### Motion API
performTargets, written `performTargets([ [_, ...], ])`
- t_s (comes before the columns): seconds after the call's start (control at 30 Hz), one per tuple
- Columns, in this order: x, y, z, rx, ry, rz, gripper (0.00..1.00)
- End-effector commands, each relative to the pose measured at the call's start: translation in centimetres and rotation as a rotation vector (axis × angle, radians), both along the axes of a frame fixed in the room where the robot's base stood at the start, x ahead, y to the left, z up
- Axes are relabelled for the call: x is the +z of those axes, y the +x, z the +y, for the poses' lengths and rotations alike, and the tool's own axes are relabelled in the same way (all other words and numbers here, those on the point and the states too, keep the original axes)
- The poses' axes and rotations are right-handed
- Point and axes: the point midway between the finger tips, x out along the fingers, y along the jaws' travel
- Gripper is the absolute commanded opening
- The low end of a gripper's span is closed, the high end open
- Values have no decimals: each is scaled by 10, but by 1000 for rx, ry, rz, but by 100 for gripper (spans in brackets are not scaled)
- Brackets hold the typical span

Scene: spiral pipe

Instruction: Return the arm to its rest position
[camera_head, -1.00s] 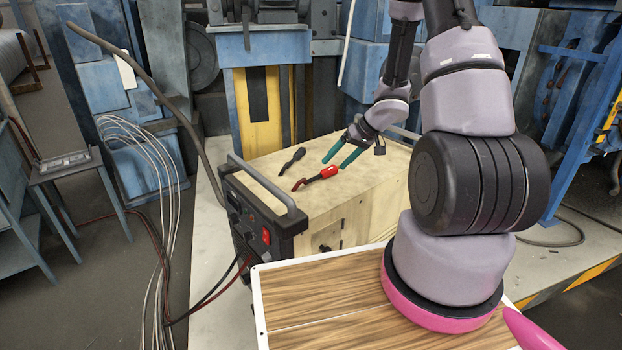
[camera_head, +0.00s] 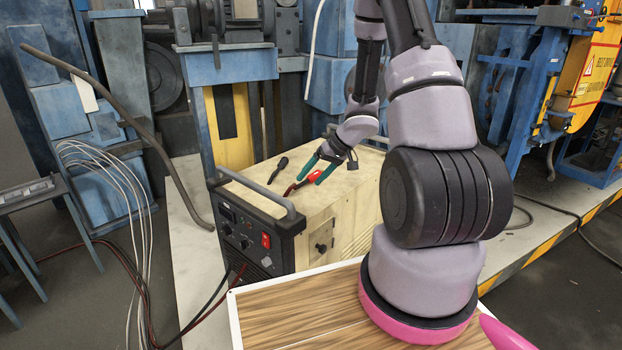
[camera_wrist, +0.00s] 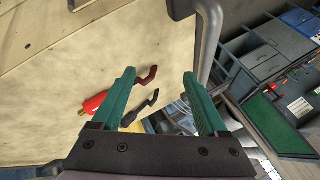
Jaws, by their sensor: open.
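My gripper (camera_head: 307,181) is over the pale top of the box-shaped machine (camera_head: 262,193), with its two green fingers apart. A red-handled tool (camera_head: 291,188) with a dark red hooked end lies on the top, partly hidden by the fingers in the head view. In the wrist view the red-handled tool (camera_wrist: 93,104) lies left of the fingers, partly behind the left one. A black tool (camera_head: 278,169) lies beside it. My arm is stretched forward.
The machine has a dark front panel (camera_head: 250,237) and a raised grey handle (camera_head: 254,191). A wood-patterned surface with a white rim (camera_head: 234,318) is in front. Cables (camera_head: 138,275) hang at the left. Blue machinery (camera_head: 520,85) stands at the right, with floor before it.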

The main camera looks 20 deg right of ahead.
Motion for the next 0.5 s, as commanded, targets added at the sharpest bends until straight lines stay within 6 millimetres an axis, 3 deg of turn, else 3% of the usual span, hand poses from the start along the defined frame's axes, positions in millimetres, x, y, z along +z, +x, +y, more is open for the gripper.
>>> performTargets([
  [0.3, 6, 4, -2, -10, -13, -16, 76],
  [0.37, 17, 11, -5, -28, -38, -46, 76],
  [0.5, 71, 36, -25, -128, -158, -172, 76],
])
